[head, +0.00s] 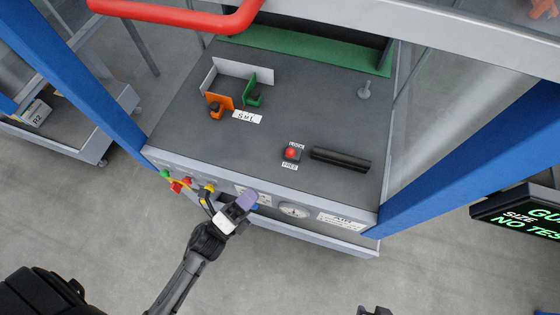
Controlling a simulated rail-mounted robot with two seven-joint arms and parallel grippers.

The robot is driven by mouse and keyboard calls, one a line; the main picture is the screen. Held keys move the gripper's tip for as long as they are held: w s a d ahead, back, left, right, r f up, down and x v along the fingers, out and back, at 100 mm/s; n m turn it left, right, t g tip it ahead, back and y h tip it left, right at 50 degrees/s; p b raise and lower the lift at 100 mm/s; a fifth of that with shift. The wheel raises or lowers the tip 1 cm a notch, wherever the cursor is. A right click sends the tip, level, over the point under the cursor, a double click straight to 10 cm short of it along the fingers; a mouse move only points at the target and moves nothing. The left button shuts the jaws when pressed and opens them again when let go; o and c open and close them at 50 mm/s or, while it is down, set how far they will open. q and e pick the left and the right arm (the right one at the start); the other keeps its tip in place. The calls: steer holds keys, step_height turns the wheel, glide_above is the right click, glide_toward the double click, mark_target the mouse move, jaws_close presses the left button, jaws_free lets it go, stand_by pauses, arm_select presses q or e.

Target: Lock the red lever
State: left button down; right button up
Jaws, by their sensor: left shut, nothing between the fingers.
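The red lever (291,153) is a small red piece on a dark mount on the grey machine top. A label sits above it, too small to read surely, and a label reading FREE sits below it. Which way the lever is turned is hard to tell. My left gripper (247,201) is shut and empty, over the front edge of the machine, to the lower left of the lever and apart from it. A small dark part at the bottom edge (375,311) may be my right gripper; its fingers do not show.
A black bar (340,159) lies just right of the lever. Orange (220,101) and green (261,82) guides stand at upper left. A front panel carries knobs and a gauge (293,210). A red rail (190,17) crosses above; blue posts flank the machine.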

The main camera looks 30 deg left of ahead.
mark_target(292, 153)
arm_select(q)
steer(key=x, duration=1.1)
steer(key=shift+w+r, duration=0.1)
steer(key=shift+w, duration=0.05)
steer(key=shift+d, duration=0.1)
